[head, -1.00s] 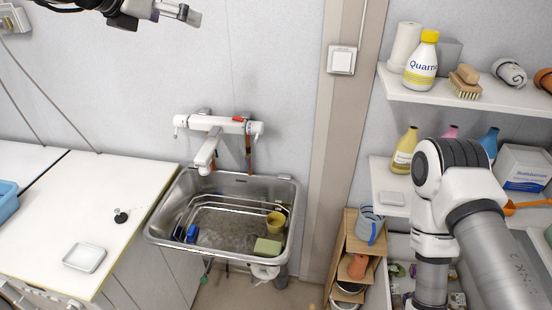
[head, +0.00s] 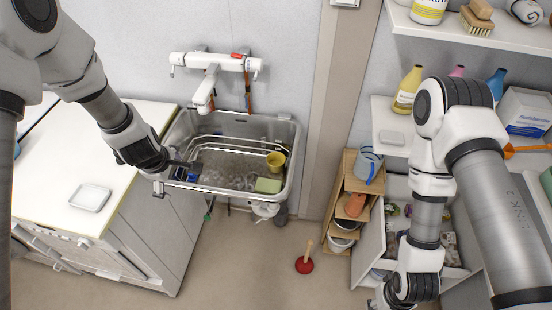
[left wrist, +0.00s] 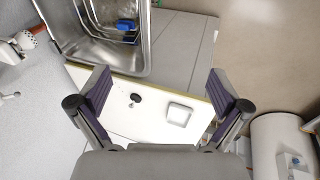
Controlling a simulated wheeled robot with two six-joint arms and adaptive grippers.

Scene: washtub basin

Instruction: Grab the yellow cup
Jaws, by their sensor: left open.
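The yellow cup (head: 276,161) is in the right part of the metal washtub basin (head: 292,165), just behind a green block (head: 268,186). The cup does not show in the left wrist view. My left gripper (head: 190,167) is at the basin's left front edge, left of the cup and well apart from it. In the left wrist view my left gripper (left wrist: 163,88) has its two fingers spread with nothing between them. My right gripper (head: 378,301) is low at the bottom edge of the head view, mostly cut off, so its jaws cannot be judged.
A blue object (left wrist: 126,24) lies in the basin's left part. A white faucet (head: 208,92) hangs over the basin. A white counter (head: 60,185) with a small dish (head: 90,197) is at left. A plunger (head: 304,263) stands on open floor; shelves (head: 505,40) are at right.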

